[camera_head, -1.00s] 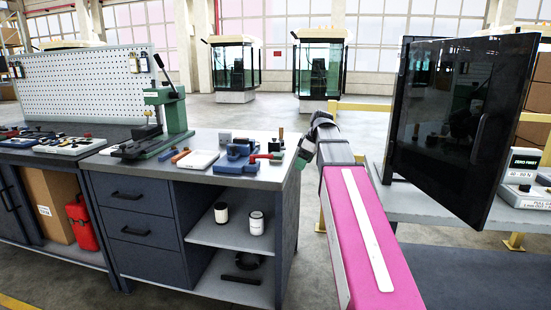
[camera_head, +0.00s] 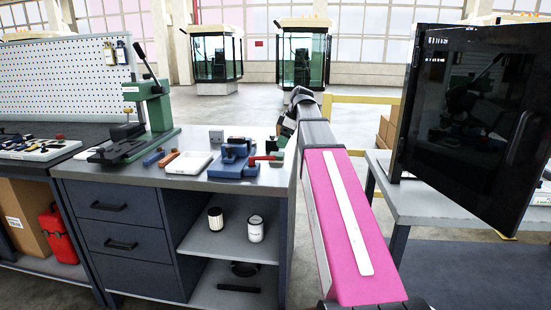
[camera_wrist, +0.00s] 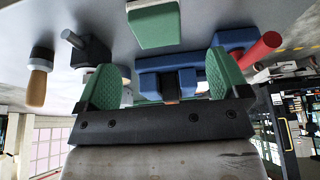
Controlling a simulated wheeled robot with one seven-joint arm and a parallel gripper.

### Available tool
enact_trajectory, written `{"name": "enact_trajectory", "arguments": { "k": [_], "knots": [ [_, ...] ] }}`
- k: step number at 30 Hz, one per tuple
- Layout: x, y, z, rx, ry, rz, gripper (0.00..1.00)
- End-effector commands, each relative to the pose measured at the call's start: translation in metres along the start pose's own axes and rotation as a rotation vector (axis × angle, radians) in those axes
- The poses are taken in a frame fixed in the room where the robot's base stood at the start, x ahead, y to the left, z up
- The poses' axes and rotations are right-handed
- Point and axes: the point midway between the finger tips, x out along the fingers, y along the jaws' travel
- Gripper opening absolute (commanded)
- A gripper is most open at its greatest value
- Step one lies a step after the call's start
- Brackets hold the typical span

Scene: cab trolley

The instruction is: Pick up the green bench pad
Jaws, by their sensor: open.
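A green pad with a pale side (camera_wrist: 155,28), seemingly the green bench pad, lies on the grey bench top at the top middle of the wrist view. I cannot make it out clearly in the head view, where my arm covers part of the bench. My gripper (camera_wrist: 164,72) is open and empty, its two green-lined fingers spread apart. The pad is beyond the fingertips, between their lines and not touching them. In the head view my gripper (camera_head: 285,132) is over the bench's right end, largely hidden by my wrist.
A blue vise (camera_head: 235,160) with a red handle is close to my gripper; it also shows in the wrist view (camera_wrist: 190,78). A white tray (camera_head: 188,163) and a green press (camera_head: 150,115) stand further left. A dark open door (camera_head: 470,120) stands to the right of my arm.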

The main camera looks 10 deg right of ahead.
Motion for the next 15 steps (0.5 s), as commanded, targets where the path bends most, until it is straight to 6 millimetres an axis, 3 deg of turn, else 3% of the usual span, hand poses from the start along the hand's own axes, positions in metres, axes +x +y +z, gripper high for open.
{"name": "enact_trajectory", "arguments": {
  "k": [3,11,15],
  "knots": [
    [0.017,0.0,0.0,0.0,0.0,-0.001,0.94],
    [0.033,0.001,-0.001,0.001,0.0,0.0,0.94],
    [0.051,0.002,-0.003,0.001,-0.001,-0.002,0.94]
  ]
}}
